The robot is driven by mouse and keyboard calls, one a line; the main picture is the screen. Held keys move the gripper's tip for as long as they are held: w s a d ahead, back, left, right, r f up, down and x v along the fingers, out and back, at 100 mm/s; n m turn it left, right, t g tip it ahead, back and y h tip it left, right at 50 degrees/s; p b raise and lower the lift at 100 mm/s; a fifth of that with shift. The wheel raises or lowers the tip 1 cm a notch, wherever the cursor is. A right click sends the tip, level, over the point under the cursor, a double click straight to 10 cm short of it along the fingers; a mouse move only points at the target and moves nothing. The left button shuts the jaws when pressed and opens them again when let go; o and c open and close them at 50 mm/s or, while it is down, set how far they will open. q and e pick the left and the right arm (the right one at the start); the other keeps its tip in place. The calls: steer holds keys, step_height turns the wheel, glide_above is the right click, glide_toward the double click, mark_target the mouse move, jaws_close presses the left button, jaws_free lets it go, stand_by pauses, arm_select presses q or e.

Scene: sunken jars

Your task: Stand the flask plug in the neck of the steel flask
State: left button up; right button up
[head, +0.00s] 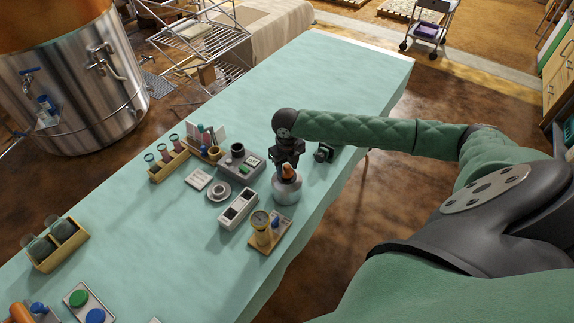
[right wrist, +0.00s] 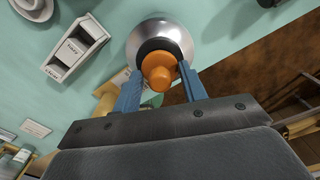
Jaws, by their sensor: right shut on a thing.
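The steel flask (head: 287,190) stands upright near the right edge of the table, and its rounded top also shows in the right wrist view (right wrist: 174,32). The orange flask plug (head: 288,170) is at the flask's mouth, and it shows in the right wrist view (right wrist: 159,72) over the dark neck. My right gripper (head: 287,163) is right above the flask, shut on the plug with a blue finger on each side. I cannot tell how deep the plug sits in the neck. My left gripper is not in view.
A white two-welled holder (head: 238,208) stands just left of the flask. A wooden stand with a yellow jar (head: 262,228) is in front of it. A grey block with a dark cup (head: 241,162) is behind. A small dark green object (head: 323,153) lies to the right. The table's far end is clear.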

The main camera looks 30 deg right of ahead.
mark_target(287, 165)
steer(key=shift+f, duration=0.55)
steer(key=o, duration=1)
steer(key=shift+c, duration=0.2)
steer(key=shift+o, duration=0.5)
steer(key=shift+r, duration=0.1)
step_height(287, 165, up, 2)
steer(key=shift+r+b, duration=0.1)
steer(key=shift+b, duration=0.65)
step_height(287, 165, up, 4)
steer(key=shift+w+f+b, duration=0.1)
steer(key=shift+f+b, duration=0.1)
steer(key=shift+b, duration=0.45)
steer(key=shift+r, duration=0.85)
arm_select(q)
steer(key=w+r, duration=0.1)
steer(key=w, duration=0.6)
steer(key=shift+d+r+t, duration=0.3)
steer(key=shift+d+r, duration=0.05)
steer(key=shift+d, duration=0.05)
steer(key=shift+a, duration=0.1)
arm_select(e)
steer(key=shift+f, duration=0.1)
